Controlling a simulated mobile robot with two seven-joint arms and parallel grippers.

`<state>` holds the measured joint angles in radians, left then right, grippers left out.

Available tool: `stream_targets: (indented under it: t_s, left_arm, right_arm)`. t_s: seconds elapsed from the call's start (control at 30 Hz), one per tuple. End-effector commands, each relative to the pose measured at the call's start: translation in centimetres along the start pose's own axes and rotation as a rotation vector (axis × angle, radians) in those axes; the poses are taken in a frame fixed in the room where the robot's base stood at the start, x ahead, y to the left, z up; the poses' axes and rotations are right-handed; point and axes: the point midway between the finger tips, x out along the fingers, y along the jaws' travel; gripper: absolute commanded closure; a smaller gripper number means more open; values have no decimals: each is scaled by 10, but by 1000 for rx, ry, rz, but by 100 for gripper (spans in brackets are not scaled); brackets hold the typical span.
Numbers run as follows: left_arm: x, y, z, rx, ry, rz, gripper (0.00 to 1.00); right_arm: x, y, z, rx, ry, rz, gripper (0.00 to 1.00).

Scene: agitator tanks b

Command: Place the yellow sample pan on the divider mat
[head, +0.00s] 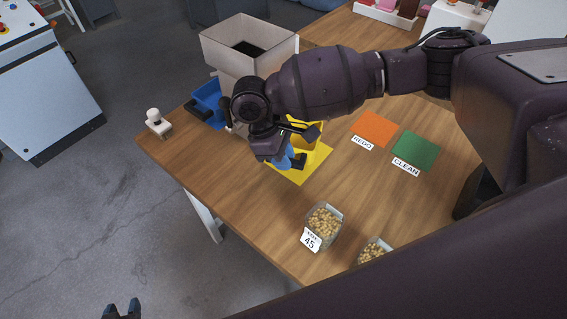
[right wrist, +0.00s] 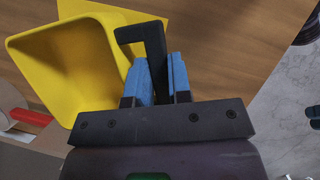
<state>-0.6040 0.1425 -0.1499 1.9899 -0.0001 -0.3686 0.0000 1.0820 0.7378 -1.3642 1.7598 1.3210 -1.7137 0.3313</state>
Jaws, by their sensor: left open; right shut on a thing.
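The yellow sample pan (head: 309,130) is partly hidden behind my right arm in the head view. In the right wrist view the pan (right wrist: 62,60) lies left of the fingers, with its black handle (right wrist: 146,42) between the blue fingertips. My right gripper (head: 292,160) is shut on that handle. A yellow mat (head: 302,176) lies under and in front of the pan; no label shows on it. Whether the pan touches the mat, I cannot tell. My left gripper (head: 121,312) is open and empty at the bottom left, over the floor, away from the table.
An orange REDO mat (head: 376,128) and a green CLEAN mat (head: 416,150) lie empty to the right. A blue pan (head: 208,98) and a large open bin (head: 250,50) stand at left. Grain containers (head: 325,222) stand near the front edge. A white-knobbed object (head: 156,122) is at the left corner.

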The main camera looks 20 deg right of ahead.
Motion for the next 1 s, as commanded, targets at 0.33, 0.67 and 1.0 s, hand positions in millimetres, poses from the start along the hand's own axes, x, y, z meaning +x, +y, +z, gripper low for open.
stream_targets:
  t_s: [0.33,0.67,1.0]
  left_arm:
    - [4,1,2,1,1,2,57]
    - [4,1,1,1,3,2,57]
    - [2,0,5,0,-5,1,57]
  right_arm:
    - [25,0,-10,0,-2,0,100]
    - [27,-1,-11,0,-2,0,68]
    - [27,-1,-11,0,-2,0,56]
